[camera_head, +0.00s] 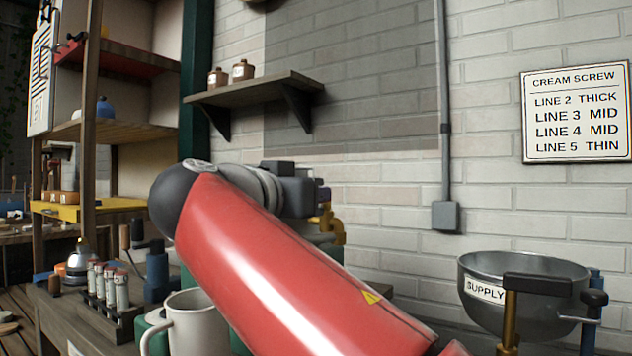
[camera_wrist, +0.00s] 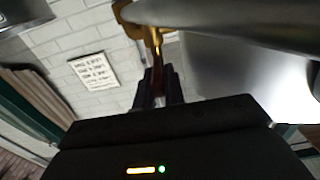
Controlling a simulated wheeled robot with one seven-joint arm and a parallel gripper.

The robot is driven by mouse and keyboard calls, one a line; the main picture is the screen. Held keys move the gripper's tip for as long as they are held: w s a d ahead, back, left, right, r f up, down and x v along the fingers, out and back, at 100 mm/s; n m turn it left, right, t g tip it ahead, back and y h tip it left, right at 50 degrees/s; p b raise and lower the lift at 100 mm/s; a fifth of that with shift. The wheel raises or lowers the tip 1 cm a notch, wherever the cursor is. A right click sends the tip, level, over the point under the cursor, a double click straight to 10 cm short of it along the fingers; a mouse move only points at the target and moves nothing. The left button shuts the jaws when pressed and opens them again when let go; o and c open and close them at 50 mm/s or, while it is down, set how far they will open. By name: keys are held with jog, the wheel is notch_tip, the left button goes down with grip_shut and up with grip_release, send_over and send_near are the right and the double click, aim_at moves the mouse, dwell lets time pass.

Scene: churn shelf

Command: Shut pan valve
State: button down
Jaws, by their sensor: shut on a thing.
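The brass pan valve (camera_head: 329,224) shows just beyond my wrist in the head view, below and right of my gripper (camera_head: 322,194). In the wrist view the brass valve (camera_wrist: 150,32) is at the top centre, beside a large shiny metal vessel (camera_wrist: 245,60). My gripper (camera_wrist: 160,85) has its dark fingers close together on a narrow part that runs down from the brass body. It appears to be the valve's handle. My arm hides most of the vessel in the head view, and the valve's exact turn is hard to tell.
A metal bowl marked SUPPLY (camera_head: 522,290) stands at the right. A pale mug (camera_head: 186,322) and a rack of vials (camera_head: 107,290) stand at the lower left. A wall shelf (camera_head: 255,90) is above. A CREAM SCREW sign (camera_head: 577,112) hangs on the brick wall.

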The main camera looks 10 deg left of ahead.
jog(key=shift+a+f, duration=0.1)
dwell(0.4)
jog(key=c, duration=1.5)
grip_release()
jog(key=v, duration=0.8)
jog(key=shift+w, duration=0.1)
jog(key=shift+a, duration=0.1)
